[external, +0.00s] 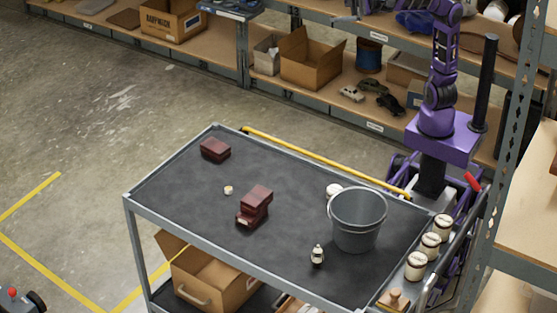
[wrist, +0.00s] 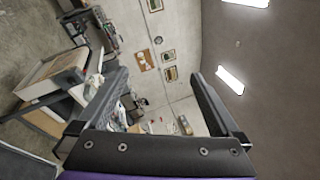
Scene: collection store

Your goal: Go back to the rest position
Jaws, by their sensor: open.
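My gripper (wrist: 157,77) shows in the wrist view with its two dark fingers wide apart and nothing between them. The wrist view is turned on its side and looks out into the room, at a wall with framed pictures (wrist: 169,74) and ceiling lamps (wrist: 230,80). In the external view my purple arm stands upright behind the cart's right end and runs out of the top of the picture. I cannot clearly make out the gripper there. No held object shows.
The cart (external: 170,213) carries a grey bucket (external: 357,220), two dark red boxes (external: 215,149) (external: 255,206), a small figurine (external: 317,256), and white jars (external: 430,245) at its right end. A yellow rod (external: 320,160) lies along the back edge. Shelves (external: 225,55) stand behind; floor at left is mostly clear.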

